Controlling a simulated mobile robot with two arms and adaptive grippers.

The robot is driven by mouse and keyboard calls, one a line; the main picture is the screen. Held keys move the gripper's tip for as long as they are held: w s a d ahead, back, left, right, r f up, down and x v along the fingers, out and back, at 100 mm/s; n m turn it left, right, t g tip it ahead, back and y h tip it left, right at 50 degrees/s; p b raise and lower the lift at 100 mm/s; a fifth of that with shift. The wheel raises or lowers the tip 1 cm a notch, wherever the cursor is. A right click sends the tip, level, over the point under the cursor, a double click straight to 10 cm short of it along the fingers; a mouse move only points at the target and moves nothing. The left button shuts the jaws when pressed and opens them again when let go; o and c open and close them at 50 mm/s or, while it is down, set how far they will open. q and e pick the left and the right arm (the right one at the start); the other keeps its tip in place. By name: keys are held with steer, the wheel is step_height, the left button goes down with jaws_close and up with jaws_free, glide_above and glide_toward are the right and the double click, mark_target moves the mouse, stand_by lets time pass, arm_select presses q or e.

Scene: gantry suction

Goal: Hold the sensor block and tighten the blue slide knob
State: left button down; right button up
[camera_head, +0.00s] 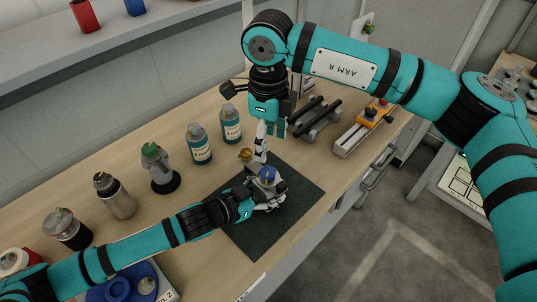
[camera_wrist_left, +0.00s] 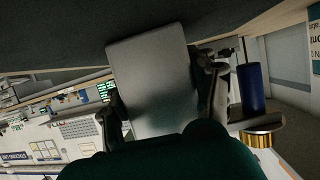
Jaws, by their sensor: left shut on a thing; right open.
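The sensor block is a light grey block (camera_wrist_left: 152,82) between the fingers of my left gripper in the left wrist view. My left gripper (camera_head: 264,190) is shut on it over the dark mat (camera_head: 300,202). The blue slide knob (camera_head: 268,173) sits on top in the head view; in the left wrist view it is a blue cylinder (camera_wrist_left: 250,88) to the right of the block, near a brass part (camera_wrist_left: 259,138). My right gripper (camera_head: 260,152) points down, open, just above and behind the knob. I cannot tell whether it touches anything.
Two labelled bottles (camera_head: 200,144), a grey green-topped item (camera_head: 158,165) and a metal flask (camera_head: 114,196) stand along the back left. A dark rail stand (camera_head: 319,122) and a grey rail with an orange block (camera_head: 366,117) lie to the right. The mat's front is clear.

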step_height(320, 180, up, 2)
steer(key=shift+r, duration=0.25)
arm_select(q)
steer(key=shift+c, duration=1.5)
jaws_free()
steer(key=v, duration=1.1)
steer(key=shift+f, duration=0.1)
steer(key=shift+s+a+r, duration=0.3)
steer(key=shift+s+a, duration=0.05)
